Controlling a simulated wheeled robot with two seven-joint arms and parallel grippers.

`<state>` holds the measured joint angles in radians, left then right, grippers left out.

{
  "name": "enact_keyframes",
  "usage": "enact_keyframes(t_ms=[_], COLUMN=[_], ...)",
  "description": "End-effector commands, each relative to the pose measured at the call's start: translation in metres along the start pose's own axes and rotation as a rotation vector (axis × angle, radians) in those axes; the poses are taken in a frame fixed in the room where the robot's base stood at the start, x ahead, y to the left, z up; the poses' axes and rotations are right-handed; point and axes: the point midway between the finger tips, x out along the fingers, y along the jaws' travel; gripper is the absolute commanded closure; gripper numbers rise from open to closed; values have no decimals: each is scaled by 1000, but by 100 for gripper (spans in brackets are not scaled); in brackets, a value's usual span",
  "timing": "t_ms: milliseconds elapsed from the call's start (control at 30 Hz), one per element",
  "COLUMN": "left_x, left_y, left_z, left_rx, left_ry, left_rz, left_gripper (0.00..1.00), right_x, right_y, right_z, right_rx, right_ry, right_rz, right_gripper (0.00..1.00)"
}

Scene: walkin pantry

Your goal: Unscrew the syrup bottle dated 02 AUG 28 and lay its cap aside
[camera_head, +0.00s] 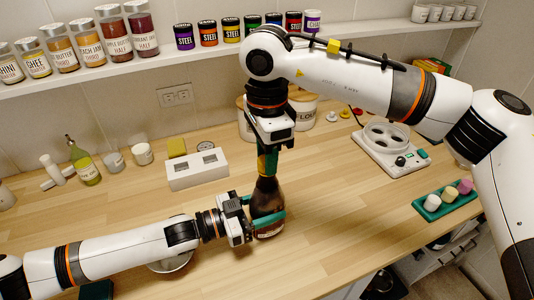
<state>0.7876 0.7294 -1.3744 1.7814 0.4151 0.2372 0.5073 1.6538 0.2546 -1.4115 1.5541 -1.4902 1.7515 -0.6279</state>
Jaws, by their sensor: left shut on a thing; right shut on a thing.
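A dark brown syrup bottle (267,196) stands upright near the middle of the wooden counter. My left gripper (267,218) comes in from the left and is shut around the lower body of the bottle. My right gripper (268,162) reaches down from above and is shut on the top of the bottle, where the cap sits. The cap is mostly hidden between the fingers. A label shows low on the bottle, but its date is too small to read.
A white box (198,171) stands left of the bottle, and a white appliance (388,150) stands to the right. A green tray (443,199) holds several small pieces. A green bottle (86,166) is at the left.

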Motion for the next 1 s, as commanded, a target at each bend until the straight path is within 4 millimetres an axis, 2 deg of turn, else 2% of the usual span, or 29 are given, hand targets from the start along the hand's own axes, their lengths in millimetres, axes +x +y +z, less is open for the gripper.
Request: enact_keyframes(t_ms=[800, 1000], left_x=[-1, -1], left_y=[-1, -1], left_z=[-1, -1], left_rx=[1, 1], left_ry=[2, 2], left_rz=[-1, -1], left_gripper=[100, 100], right_x=[-1, -2], right_y=[0, 1], right_z=[2, 2], right_rx=[-1661, -1949], right_ry=[-5, -6], right_rz=[-2, -2], right_gripper=[96, 96])
